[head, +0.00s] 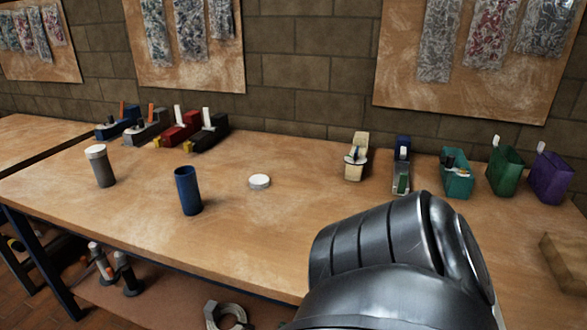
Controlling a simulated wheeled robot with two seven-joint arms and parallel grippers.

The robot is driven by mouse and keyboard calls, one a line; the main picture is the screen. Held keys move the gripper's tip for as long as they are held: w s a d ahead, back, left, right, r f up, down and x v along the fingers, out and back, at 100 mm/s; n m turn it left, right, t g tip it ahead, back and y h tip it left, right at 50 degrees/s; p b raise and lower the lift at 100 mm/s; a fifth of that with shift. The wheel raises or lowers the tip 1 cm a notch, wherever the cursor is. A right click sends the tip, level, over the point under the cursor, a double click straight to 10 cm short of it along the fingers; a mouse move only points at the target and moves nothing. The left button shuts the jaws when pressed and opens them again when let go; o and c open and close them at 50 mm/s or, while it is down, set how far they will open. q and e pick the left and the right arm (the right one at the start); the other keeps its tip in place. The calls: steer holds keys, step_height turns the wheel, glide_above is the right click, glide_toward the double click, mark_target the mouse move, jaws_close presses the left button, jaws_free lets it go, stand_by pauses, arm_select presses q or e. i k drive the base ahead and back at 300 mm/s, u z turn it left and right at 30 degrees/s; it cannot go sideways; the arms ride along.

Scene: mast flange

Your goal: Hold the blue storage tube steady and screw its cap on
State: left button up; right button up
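The blue storage tube (188,191) stands upright and open-topped near the front edge of the wooden table, left of the picture's middle. A white round cap (260,181) lies flat on the table to the right of the tube, apart from it. A large dark metal link of my own arm fills the lower right of the head view and hides part of the table. Neither gripper's fingers show, and nothing touches the tube or the cap.
A grey tube with a white cap (100,166) stands left of the blue tube. Several small tool-like items line the back left. A beige dispenser (356,157), a teal bin (457,180), a green bin (505,172) and a purple bin (550,178) stand at the right. The table (290,222) is clear around the cap.

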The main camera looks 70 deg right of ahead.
mark_target(185, 177)
steer(key=z, duration=1.3)
